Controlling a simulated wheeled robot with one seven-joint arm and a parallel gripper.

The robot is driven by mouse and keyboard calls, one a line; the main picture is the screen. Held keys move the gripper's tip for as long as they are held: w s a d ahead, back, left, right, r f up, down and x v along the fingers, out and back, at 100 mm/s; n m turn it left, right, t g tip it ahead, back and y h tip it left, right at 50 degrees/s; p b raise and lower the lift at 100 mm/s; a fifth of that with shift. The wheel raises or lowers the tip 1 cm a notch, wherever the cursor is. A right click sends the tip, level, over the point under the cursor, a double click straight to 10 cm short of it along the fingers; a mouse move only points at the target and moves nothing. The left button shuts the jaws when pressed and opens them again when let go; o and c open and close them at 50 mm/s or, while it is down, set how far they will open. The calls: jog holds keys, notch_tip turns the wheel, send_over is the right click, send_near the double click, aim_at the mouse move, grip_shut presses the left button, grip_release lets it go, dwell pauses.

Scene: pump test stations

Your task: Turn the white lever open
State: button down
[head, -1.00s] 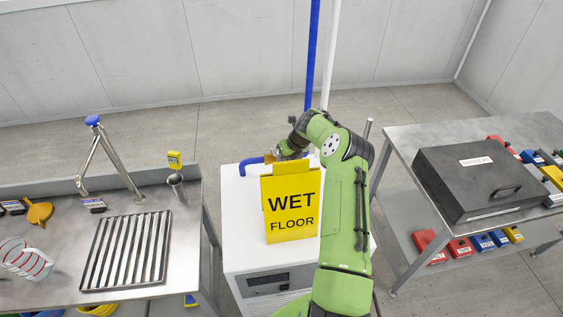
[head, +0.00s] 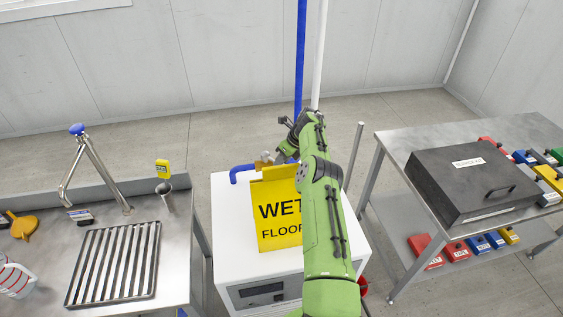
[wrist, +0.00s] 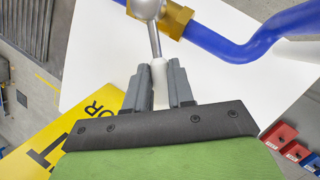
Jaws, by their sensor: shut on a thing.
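The white lever (wrist: 159,72) is a metal stem with a white sleeve, seen in the wrist view. It runs from a round metal hub at the brass valve (wrist: 175,20) on the blue pipe (wrist: 235,48). My gripper (wrist: 159,88) is shut on the sleeve, one grey finger on each side. In the head view the brass valve (head: 266,158) and the blue pipe (head: 240,172) show behind the yellow sign. There my arm and the sign hide the lever and my fingertips.
A yellow wet floor sign (head: 275,225) stands on the white cabinet (head: 228,235), close in front of the valve and beside my arm. A steel bench (head: 185,235) stands left. A table (head: 400,150) with a black case (head: 465,190) stands right.

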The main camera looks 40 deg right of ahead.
jog(key=shift+r, duration=0.1)
dwell(0.3)
jog(key=c, duration=1)
grip_release()
jog(key=shift+o, duration=0.2)
